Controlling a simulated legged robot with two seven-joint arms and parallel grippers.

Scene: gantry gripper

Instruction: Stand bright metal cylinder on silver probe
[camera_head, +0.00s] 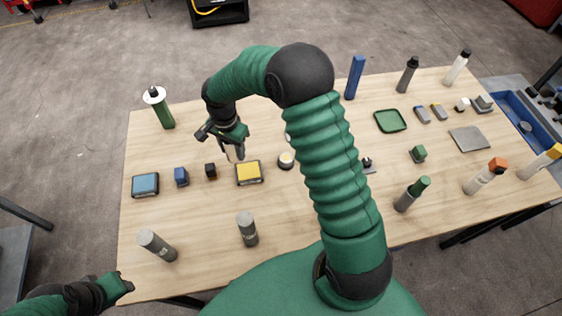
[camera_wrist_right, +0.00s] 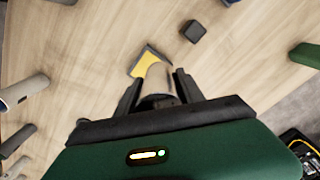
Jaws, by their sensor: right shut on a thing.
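My right gripper (camera_head: 232,141) is shut on a bright metal cylinder (camera_wrist_right: 157,76), which shows between the two fingers in the wrist view. In the head view the cylinder (camera_head: 236,153) hangs down just above or over the yellow-topped square block (camera_head: 248,173); whether they touch I cannot tell. Two grey cylinders, one standing or leaning near the front edge (camera_head: 247,229) and one to its left (camera_head: 157,246), may include the silver probe; I cannot tell which. My left gripper (camera_head: 120,287) is at the lower left, off the table's corner, its jaws unclear.
A blue-topped square block (camera_head: 145,185), a blue block (camera_head: 181,177) and a black block (camera_head: 210,171) stand left of the yellow one. A round piece (camera_head: 286,160) is to its right. A green cylinder (camera_head: 160,109) stands behind. My right arm hides the table's middle.

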